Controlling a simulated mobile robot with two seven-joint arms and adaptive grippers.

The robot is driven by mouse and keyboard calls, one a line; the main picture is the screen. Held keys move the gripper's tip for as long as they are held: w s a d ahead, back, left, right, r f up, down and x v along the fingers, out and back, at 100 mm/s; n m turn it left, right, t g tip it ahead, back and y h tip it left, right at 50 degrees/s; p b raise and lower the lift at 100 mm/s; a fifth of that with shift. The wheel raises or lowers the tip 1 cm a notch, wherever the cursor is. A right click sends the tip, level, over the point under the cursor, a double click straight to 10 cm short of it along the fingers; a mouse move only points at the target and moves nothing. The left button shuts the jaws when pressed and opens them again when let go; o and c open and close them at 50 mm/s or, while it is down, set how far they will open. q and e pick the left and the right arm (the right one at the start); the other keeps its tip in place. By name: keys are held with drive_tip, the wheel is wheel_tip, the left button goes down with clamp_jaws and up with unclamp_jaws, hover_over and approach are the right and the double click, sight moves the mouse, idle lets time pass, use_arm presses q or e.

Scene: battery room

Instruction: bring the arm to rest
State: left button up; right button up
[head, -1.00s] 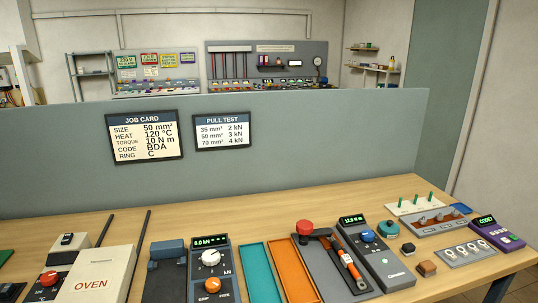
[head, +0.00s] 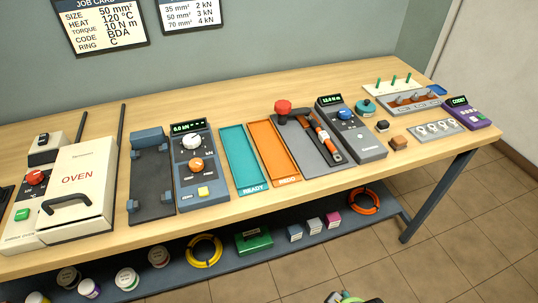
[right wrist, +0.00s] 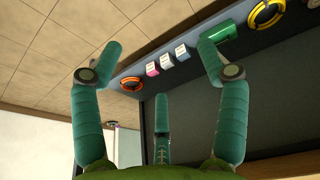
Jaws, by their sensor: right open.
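My right gripper (right wrist: 160,60) shows in the right wrist view with its green fingers spread wide and nothing between them. In that view it is below the bench level, facing the lower shelf. A small green and grey part, likely of my right gripper, shows at the bottom edge of the head view (head: 345,298), in front of the bench and clear of it. The rest of the right arm is out of frame. My left gripper is in neither view.
The wooden bench (head: 330,190) holds an oven (head: 80,180), a pull tester (head: 198,165), an empty teal tray (head: 243,160), an orange tray (head: 273,152) and a code unit (head: 466,112). The lower shelf (head: 290,247) carries coils and boxes. Floor to the right is clear.

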wheel_tip(320, 180, down, 13)
drive_tip(key=s+b, duration=0.1)
drive_tip(key=s, duration=0.1)
drive_tip(key=s+d+f+g+b, duration=0.2)
drive_tip(key=s+d+f+b, duration=0.1)
drive_tip(key=s+f, duration=1.4)
drive_tip(key=shift+f, duration=0.95)
